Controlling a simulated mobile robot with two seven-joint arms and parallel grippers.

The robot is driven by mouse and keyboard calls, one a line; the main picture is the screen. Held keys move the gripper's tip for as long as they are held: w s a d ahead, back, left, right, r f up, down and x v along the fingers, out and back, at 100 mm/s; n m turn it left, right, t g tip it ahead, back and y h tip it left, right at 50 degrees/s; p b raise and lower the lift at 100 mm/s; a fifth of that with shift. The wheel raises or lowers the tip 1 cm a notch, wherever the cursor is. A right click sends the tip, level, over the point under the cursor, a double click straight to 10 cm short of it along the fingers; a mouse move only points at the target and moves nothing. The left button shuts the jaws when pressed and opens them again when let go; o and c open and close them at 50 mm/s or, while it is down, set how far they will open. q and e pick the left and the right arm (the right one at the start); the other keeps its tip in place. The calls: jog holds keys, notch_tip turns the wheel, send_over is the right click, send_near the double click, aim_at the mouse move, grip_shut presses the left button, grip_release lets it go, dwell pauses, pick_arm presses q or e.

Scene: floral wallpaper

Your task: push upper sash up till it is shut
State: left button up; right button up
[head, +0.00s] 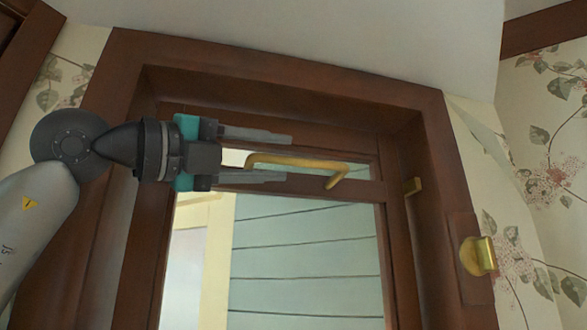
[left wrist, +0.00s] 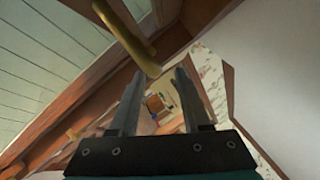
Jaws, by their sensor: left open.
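The upper sash (head: 345,191) is a dark brown wooden frame set in the window. A narrow light strip shows above its top rail, below the head of the window frame. A gold bar handle (head: 320,167) crosses in front of this strip, and it also shows in the left wrist view (left wrist: 125,35). My left gripper (head: 287,157) points right, with its fingers apart above and below the handle's left part in the head view. In the left wrist view the handle's end lies just beyond the fingertips, and no grip shows. My right gripper is out of view.
The thick brown window casing (head: 270,78) surrounds the sash, close to my left gripper. Floral wallpaper and a pale ceiling lie beyond.

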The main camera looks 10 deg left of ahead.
pick_arm(q)
jog(key=b+v, duration=0.3)
jog(key=v, duration=0.7)
jog(key=shift+s+a, duration=0.25)
jog(key=shift+f, duration=0.1)
